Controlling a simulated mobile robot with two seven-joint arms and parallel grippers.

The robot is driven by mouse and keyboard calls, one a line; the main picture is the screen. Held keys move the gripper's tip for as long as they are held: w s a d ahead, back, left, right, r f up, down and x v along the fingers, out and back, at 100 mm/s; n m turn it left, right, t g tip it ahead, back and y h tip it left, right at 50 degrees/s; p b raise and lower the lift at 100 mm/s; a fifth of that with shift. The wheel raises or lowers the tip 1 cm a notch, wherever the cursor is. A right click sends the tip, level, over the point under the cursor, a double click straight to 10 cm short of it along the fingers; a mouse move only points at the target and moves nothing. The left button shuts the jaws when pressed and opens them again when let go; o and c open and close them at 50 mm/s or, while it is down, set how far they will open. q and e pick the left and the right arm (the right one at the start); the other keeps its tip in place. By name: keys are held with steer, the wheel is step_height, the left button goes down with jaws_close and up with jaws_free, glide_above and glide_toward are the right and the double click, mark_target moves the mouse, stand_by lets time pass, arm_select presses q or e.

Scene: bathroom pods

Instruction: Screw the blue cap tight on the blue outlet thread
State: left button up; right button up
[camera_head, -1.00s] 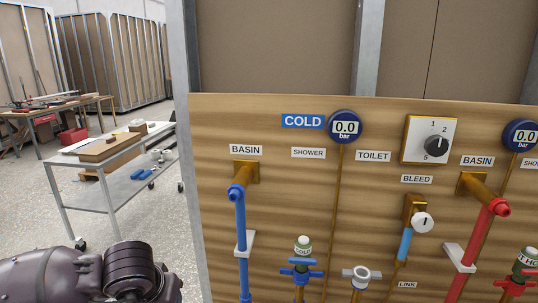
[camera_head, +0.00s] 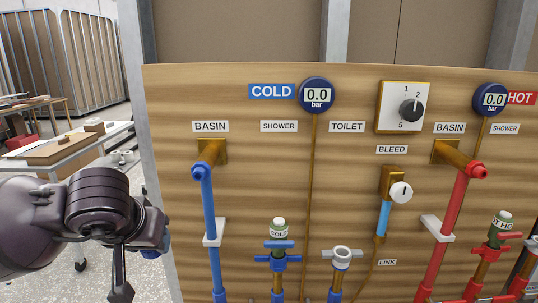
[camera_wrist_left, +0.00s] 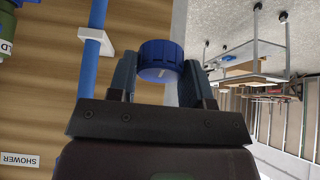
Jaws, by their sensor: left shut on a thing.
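The ribbed blue cap (camera_wrist_left: 160,60) is held between the two fingertips of my left gripper (camera_wrist_left: 158,78) in the wrist view. In the head view my left gripper (camera_head: 148,248) hangs at the left, lower than the basin outlet and left of it. Only a small blue bit of the cap (camera_head: 152,254) shows there, behind the gripper. The blue outlet thread (camera_head: 198,172) is the blue end at the top of the blue pipe under the cold BASIN label. It is bare, and the cap is apart from it. My right gripper is not in view.
The wooden panel (camera_head: 350,180) carries a red basin pipe (camera_head: 458,200), a bleed valve (camera_head: 400,192), gauges and a green-topped cold valve (camera_head: 279,235). A metal post (camera_head: 130,100) edges the panel. A workbench (camera_head: 70,150) stands behind at the left.

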arm_select(q)
steer(key=s+r+t+p, duration=0.1)
steer(key=r+p, duration=0.3)
steer(key=r, duration=1.2)
steer(key=s+r+t+p, duration=0.2)
steer(key=r+p, duration=0.2)
steer(key=r, duration=1.2)
steer(key=shift+s+d, duration=0.2)
steer(key=shift+s, duration=0.15)
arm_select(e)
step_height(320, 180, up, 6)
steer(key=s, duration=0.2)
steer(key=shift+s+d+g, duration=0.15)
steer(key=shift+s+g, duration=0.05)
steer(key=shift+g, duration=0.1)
